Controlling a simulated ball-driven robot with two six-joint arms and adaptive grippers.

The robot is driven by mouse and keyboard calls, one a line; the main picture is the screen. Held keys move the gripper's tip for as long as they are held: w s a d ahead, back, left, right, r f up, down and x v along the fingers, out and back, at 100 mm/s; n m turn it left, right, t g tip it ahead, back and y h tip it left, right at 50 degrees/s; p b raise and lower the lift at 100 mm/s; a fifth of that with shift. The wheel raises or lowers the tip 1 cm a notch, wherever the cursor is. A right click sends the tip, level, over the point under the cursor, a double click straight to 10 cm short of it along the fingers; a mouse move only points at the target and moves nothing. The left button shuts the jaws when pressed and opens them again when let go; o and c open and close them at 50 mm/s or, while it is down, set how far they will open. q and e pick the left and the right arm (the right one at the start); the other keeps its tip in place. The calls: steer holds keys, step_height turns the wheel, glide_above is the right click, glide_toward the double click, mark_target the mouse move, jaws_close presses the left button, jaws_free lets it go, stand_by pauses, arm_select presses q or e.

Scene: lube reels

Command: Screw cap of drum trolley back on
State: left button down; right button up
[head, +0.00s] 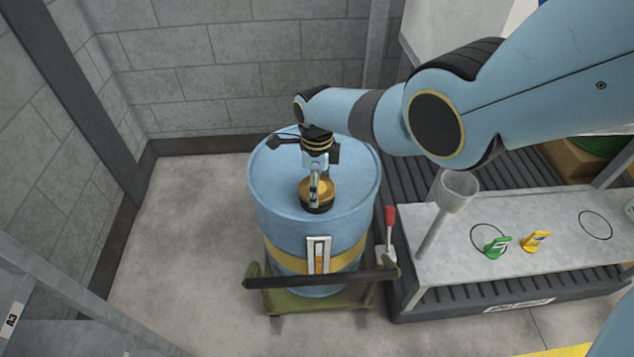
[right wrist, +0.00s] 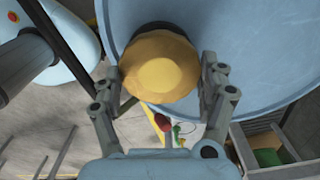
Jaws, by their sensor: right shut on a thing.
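The blue drum (head: 275,200) stands upright on the green drum trolley (head: 290,301), with a yellow band and a sight gauge (head: 318,255) on its front. The yellow cap (head: 327,189) is at the drum's top, near its front edge, over a dark ring (head: 318,207). My right gripper (head: 315,186) reaches down from above and is shut on the cap. In the right wrist view, the faceted cap (right wrist: 160,66) sits between the two fingers. I cannot tell whether its thread is engaged. My left gripper is out of view.
A grey bench (head: 455,255) at the right carries a funnel (head: 457,190), a green tag-like part (head: 497,246) and a yellow one (head: 535,240). A red-handled lever (head: 390,217) stands beside the drum. Block walls (head: 230,50) are behind; the floor (head: 180,240) at left is clear.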

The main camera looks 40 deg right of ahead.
steer(key=m, duration=0.5)
steer(key=o, duration=1.2)
